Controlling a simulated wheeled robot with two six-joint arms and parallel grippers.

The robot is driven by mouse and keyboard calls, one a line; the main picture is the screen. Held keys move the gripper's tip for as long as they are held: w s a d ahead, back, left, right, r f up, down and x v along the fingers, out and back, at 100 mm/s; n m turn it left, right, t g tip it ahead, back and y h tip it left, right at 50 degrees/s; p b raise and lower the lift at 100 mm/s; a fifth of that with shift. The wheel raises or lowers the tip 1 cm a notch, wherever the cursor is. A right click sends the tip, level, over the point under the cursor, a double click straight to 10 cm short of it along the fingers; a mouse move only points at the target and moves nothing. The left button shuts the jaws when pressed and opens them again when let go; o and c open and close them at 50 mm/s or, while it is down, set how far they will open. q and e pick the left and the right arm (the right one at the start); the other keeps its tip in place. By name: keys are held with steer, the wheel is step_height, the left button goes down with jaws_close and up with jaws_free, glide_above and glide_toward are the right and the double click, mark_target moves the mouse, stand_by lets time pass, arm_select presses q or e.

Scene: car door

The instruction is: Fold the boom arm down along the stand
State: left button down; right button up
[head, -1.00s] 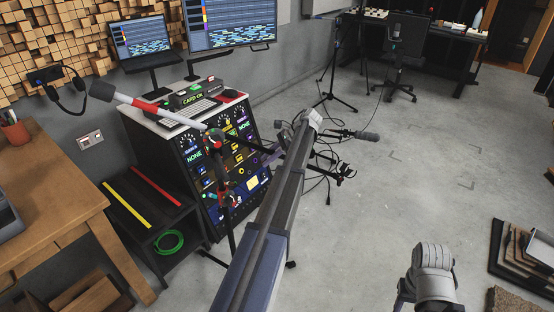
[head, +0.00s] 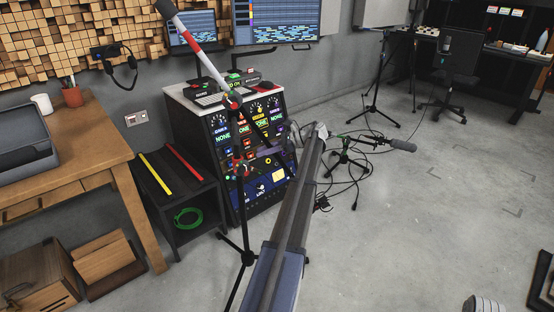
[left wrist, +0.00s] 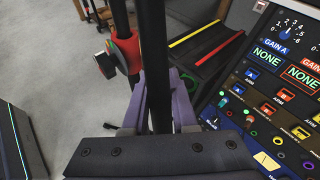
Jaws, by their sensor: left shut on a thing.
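The stand (head: 239,200) is a black pole on tripod legs in front of the rack, with red knobs. The boom arm (head: 211,62) tilts steeply from a grey end at the upper left, along a white and red stretch, to the pivot (head: 233,102). Its dark part runs down to the right of the stand. My left gripper (head: 275,158) is small and partly hidden in the head view. In the left wrist view its purple jaws (left wrist: 158,100) are shut on the black boom tube (left wrist: 153,50). The stand's red knob (left wrist: 126,52) is just left of it. My right gripper is not in view.
The rack of audio gear (head: 205,112) stands right behind the stand. A low black shelf (head: 182,207) and a wooden desk (head: 60,155) are on the left. A microphone on a small stand (head: 400,145) and cables lie to the right. The floor at right is mostly clear.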

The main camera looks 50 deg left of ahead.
arm_select(q)
steer(key=shift+s+a+f+g+y+b, duration=0.2)
steer(key=shift+s+a+f+b, duration=0.15)
steer(key=shift+s+b, duration=0.3)
steer(key=shift+s+a+f+g+y+b, duration=0.1)
steer(key=shift+s+a+f+g+b, duration=0.1)
steer(key=shift+s+a+b, duration=0.25)
steer(key=shift+s+d, duration=0.1)
steer(key=c, duration=0.7)
jaws_free()
